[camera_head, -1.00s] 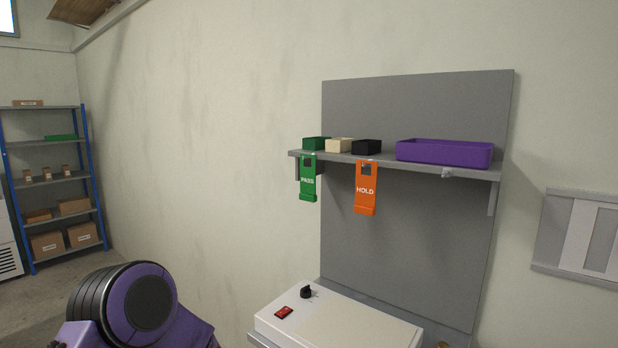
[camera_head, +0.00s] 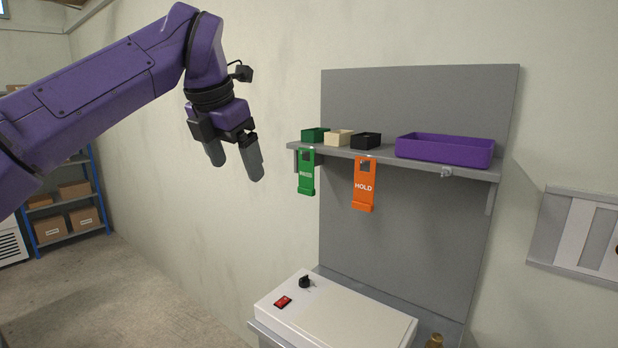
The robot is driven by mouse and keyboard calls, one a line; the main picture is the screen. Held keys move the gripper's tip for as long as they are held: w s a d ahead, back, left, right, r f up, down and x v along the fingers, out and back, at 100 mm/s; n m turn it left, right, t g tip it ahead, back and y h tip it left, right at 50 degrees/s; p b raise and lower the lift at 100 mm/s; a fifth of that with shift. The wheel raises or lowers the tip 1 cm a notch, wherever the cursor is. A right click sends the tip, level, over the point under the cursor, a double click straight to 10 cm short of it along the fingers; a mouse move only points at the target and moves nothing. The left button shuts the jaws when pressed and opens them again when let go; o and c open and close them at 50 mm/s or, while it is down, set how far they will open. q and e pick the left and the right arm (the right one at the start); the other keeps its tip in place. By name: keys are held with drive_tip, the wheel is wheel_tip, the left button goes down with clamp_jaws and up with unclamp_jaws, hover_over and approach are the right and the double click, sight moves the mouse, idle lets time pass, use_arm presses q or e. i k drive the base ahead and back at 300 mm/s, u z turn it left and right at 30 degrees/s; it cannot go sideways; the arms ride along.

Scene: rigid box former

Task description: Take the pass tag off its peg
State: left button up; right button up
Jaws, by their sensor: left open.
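The green pass tag (camera_head: 306,178) hangs from the front edge of the grey shelf (camera_head: 384,160), near its left end. The peg behind its top hole is too small to make out clearly. The orange hold tag (camera_head: 363,190) hangs to its right, apart from it. My left gripper (camera_head: 236,172) is open and empty, to the left of the pass tag, with its fingers pointing down. A clear gap shows between the fingers and the tag in the picture. My right gripper is out of view.
On the shelf stand a green box (camera_head: 315,134), a cream box (camera_head: 338,138), a black box (camera_head: 366,141) and a purple tray (camera_head: 444,149). A bare peg (camera_head: 447,172) sticks out at the right. Below is a white machine (camera_head: 340,312) with a knob and red switch.

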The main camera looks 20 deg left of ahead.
sight(306, 169)
drive_tip(key=i, duration=0.9)
